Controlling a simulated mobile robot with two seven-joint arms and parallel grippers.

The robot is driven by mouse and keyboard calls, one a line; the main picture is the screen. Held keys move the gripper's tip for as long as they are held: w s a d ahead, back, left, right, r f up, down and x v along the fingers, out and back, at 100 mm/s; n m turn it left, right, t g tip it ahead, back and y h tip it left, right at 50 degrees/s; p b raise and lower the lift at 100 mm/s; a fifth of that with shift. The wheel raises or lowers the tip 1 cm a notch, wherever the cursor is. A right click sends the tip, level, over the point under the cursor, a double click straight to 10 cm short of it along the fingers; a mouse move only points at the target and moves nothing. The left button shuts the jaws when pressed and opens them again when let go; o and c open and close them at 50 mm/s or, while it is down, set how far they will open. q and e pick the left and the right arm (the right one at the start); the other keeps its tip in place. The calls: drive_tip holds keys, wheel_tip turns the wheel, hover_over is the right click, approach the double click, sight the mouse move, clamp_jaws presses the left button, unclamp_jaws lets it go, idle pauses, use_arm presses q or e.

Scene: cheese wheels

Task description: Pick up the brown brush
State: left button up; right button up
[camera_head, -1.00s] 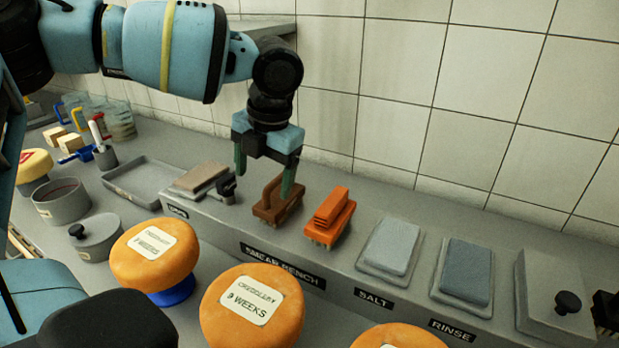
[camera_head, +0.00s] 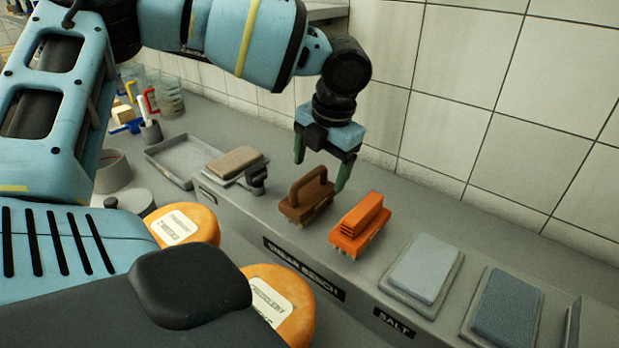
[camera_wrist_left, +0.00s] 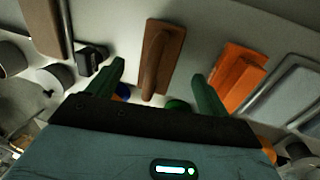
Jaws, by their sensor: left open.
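The brown brush (camera_head: 306,196), with a raised looped handle, stands on the grey bench in the head view. It also shows in the left wrist view (camera_wrist_left: 157,55), where its handle lies in line with the gap between the fingers. My left gripper (camera_head: 319,176) is open and empty, pointing down. Its green fingers are on either side of the brush handle in the head view; I cannot tell how far the tips are from the brush. In the left wrist view the left gripper (camera_wrist_left: 160,92) shows both fingers spread. My right gripper is not in view.
An orange brush (camera_head: 359,226) stands close on the right of the brown one. A brown block on a plate (camera_head: 237,163) lies to the left. Grey pads (camera_head: 425,264) sit further right. Orange cheese wheels (camera_head: 190,226) are in front, and a tiled wall (camera_head: 469,90) rises behind.

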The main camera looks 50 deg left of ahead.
sight(313, 191)
use_arm(q)
drive_tip(key=f, duration=0.2)
drive_tip(key=a+f, duration=0.1)
drive_tip(key=f, duration=0.2)
drive_tip(key=shift+s+p, duration=0.15)
drive_tip(key=shift+p, duration=0.2)
drive_tip(key=shift+r, duration=0.1)
drive_tip(key=c, duration=1.2)
